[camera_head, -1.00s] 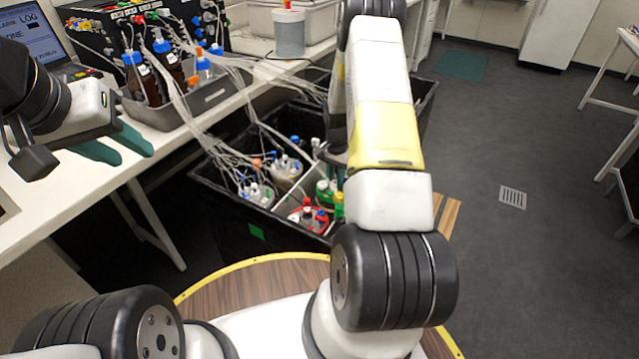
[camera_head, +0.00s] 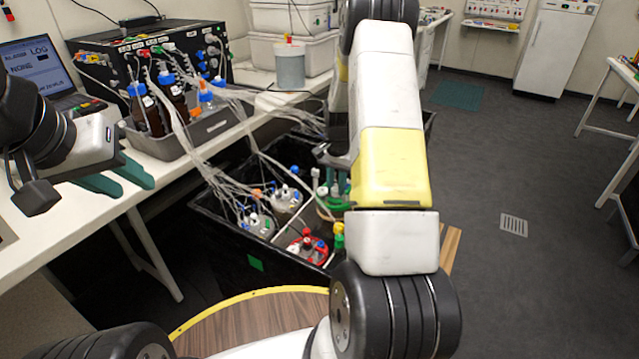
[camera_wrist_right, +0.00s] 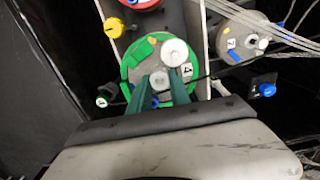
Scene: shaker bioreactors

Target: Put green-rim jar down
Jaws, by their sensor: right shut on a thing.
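The green-rim jar (camera_wrist_right: 128,58) sits under my right gripper in the right wrist view, with a grey lid and a white cap. In the head view its green rim (camera_head: 325,213) shows beside my right forearm, which hides part of it. My right gripper (camera_wrist_right: 160,82) is shut on the jar's top, its green fingers either side of a grey post. In the head view the right gripper (camera_head: 335,180) points down into the black crate (camera_head: 230,235). Whether the jar touches the crate floor cannot be told. My left gripper (camera_head: 122,180) is open and empty by the bench.
A red-rim jar (camera_head: 308,248) stands in front of the green-rim jar, and grey-lidded jars (camera_head: 286,200) with tubes stand left, beyond a pale divider (camera_wrist_right: 203,40). The bench (camera_head: 60,205) holds a bottle tray (camera_head: 205,128) and laptop (camera_head: 30,65). Open floor (camera_head: 490,170) lies right.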

